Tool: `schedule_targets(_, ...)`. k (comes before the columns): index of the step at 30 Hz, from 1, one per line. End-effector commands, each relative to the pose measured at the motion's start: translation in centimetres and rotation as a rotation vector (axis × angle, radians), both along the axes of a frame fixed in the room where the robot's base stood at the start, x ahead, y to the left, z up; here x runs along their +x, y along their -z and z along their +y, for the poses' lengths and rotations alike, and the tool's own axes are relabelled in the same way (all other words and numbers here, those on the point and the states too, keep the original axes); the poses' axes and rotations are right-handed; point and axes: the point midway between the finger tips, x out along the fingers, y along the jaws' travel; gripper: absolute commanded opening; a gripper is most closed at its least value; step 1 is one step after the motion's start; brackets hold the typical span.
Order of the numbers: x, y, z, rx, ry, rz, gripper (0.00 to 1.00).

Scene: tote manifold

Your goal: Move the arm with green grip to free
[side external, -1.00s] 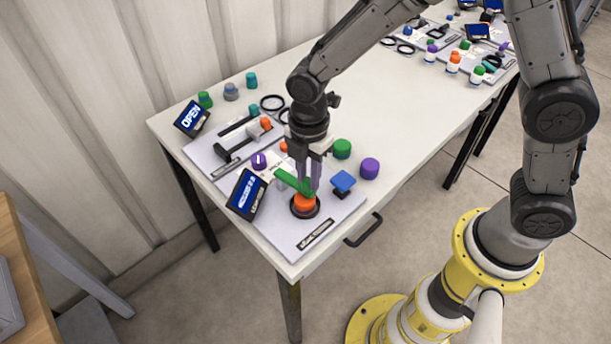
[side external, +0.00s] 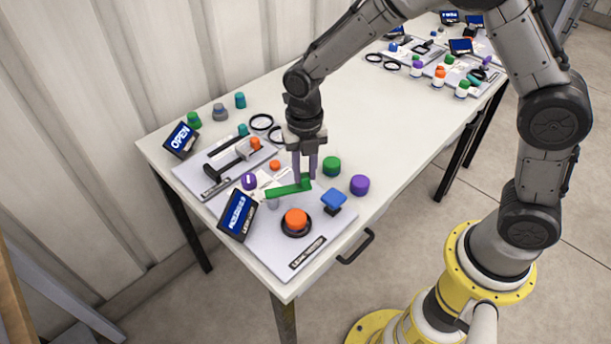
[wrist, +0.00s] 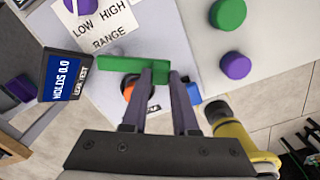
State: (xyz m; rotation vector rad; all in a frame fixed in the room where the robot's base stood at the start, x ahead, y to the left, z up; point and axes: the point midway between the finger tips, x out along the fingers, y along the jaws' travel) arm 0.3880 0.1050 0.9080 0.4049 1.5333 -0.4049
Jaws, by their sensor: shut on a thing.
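The arm with green grip (side external: 284,190) is a green bar on the near light-grey panel (side external: 290,254), extending right from a grey pivot (side external: 272,202). My gripper (side external: 305,181) points down and is shut on the green grip near its right end. In the wrist view the green grip (wrist: 118,63) lies across my fingertips (wrist: 160,75). My fingers hide part of it there. I cannot read a "free" marking.
An orange button (side external: 296,217) and a blue-topped knob (side external: 334,199) stand near the grip. A tilted screen (side external: 238,214) reads "HOLDS 0.0" in the wrist view (wrist: 66,77); another screen (side external: 181,138) reads "OPEN". Green (side external: 331,165) and purple (side external: 359,184) cylinders stand right of my gripper.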

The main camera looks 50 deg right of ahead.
Motion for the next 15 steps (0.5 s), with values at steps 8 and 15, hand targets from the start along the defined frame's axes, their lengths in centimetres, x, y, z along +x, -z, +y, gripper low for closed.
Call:
schedule_targets(8, 1.5, -0.2, -0.7, 0.000, -0.204, -0.004, 0.00)
schedule_targets(15, 2.3, -0.2, -0.8, 0.000, -0.311, -0.003, 0.00)
